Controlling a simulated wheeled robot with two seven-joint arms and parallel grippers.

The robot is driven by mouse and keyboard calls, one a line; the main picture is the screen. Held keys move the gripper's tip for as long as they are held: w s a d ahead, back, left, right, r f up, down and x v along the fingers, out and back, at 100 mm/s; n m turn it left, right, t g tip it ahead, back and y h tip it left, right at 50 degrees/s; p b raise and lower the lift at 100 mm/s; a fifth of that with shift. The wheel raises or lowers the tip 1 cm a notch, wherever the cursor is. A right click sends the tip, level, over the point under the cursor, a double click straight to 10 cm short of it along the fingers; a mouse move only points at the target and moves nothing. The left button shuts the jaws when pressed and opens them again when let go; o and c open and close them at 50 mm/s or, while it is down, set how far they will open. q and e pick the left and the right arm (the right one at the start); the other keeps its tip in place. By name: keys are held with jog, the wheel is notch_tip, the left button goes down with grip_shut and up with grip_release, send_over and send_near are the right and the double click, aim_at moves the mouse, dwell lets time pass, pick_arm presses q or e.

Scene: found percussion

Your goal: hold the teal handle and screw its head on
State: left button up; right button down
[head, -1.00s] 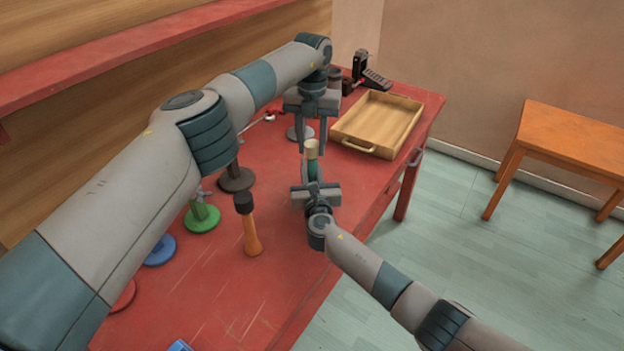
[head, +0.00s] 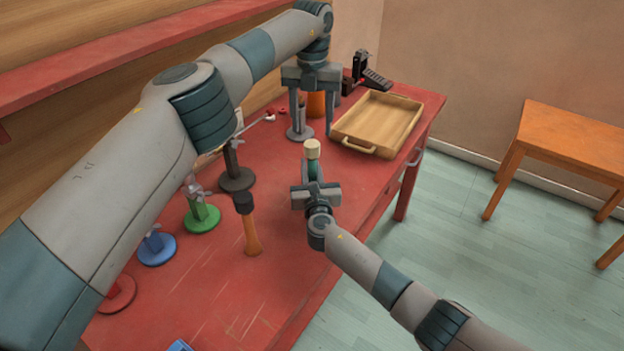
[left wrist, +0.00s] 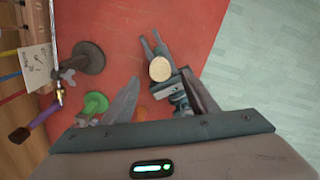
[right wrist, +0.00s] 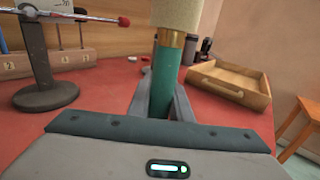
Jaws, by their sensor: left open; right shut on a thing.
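The teal handle (head: 315,170) stands upright in my right gripper (head: 313,178), whose fingers close around it. In the right wrist view the teal handle (right wrist: 163,80) has a gold collar on top. The cream head (head: 312,149) sits on that collar; it also shows in the right wrist view (right wrist: 176,12). How tightly it is seated cannot be told. My left gripper (head: 312,128) is open and empty, above the cream head with fingers pointing down. In the left wrist view the round top of the head (left wrist: 160,69) shows between the spread fingers, clear of both.
A wooden tray (head: 352,142) stands at the table's right back. An orange-handled mallet (head: 251,235) stands left of my right gripper. Green (head: 203,219), blue (head: 157,250) and dark (head: 237,180) stands line the left side. The red table's front middle is mostly clear.

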pick_arm(q)
jog(key=shift+r, duration=2.75)
pick_arm(e)
jog(key=c, duration=1.5)
grip_release()
jog(key=shift+c, duration=0.2)
jog(key=shift+s, duration=0.1)
jog(key=s, duration=0.5)
jog(key=s+d, duration=0.1)
jog(key=s, duration=0.4)
jog(key=s+d, duration=0.1)
jog(key=s, duration=0.4)
jog(key=shift+s+f, duration=0.1)
jog(key=shift+s, duration=0.15)
pick_arm(q)
jog(key=shift+f, duration=0.3)
pick_arm(e)
jog(key=shift+s, duration=0.8)
